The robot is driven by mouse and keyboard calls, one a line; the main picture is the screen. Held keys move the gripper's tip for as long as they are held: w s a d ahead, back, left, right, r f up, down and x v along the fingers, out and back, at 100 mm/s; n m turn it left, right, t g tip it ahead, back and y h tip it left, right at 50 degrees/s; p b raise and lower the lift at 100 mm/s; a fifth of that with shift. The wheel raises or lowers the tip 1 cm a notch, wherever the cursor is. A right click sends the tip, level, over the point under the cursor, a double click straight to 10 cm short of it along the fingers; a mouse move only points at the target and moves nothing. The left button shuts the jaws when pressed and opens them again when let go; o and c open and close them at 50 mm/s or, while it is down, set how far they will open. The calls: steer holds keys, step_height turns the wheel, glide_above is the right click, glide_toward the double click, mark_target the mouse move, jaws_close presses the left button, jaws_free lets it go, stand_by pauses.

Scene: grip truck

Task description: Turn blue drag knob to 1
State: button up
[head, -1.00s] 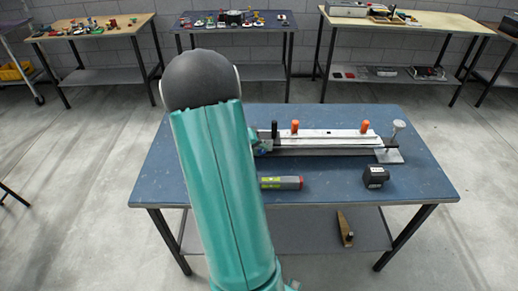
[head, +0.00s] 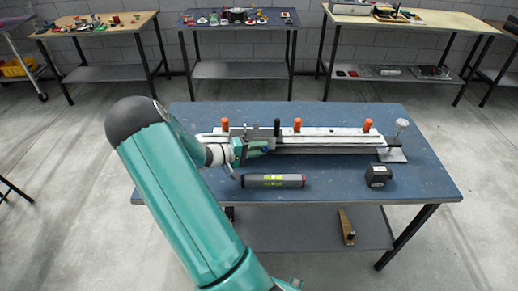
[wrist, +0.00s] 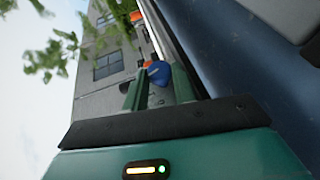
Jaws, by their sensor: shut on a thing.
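The blue knob (wrist: 158,73) shows in the wrist view between the two green fingers of my gripper (wrist: 158,86), and the gripper is shut on it. In the head view my gripper (head: 258,148) reaches from the left to the front side of a long grey rail device (head: 325,142) on the blue table. The knob cannot be made out clearly there, as the gripper covers it. Any scale or number by the knob is too small or hidden to read.
Orange knobs (head: 297,125) and a black post (head: 277,127) stand on the device.

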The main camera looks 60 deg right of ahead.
steer(key=shift+s, duration=0.1)
stand_by(0.3)
steer(key=o, duration=1)
steer(key=shift+f, duration=0.1)
steer(key=m+t+y, duration=0.1)
steer(key=t+y, duration=0.1)
steer(key=t, duration=0.1)
steer(key=r+m+t+y, duration=0.1)
steer(key=t+y, duration=0.1)
steer(key=shift+s+d+r+t, duration=0.2)
steer(key=shift+t, duration=0.2)
steer(key=shift+s+d+r+m+t+y, duration=0.1)
steer(key=shift+s+m+t+y, duration=0.15)
steer(key=shift+t+y, duration=0.45)
steer(key=shift+s+d+m+t+y, duration=0.1)
steer(key=shift+m+t+y, duration=0.15)
steer(key=shift+t+y, duration=0.4)
steer(key=shift+t, duration=0.25)
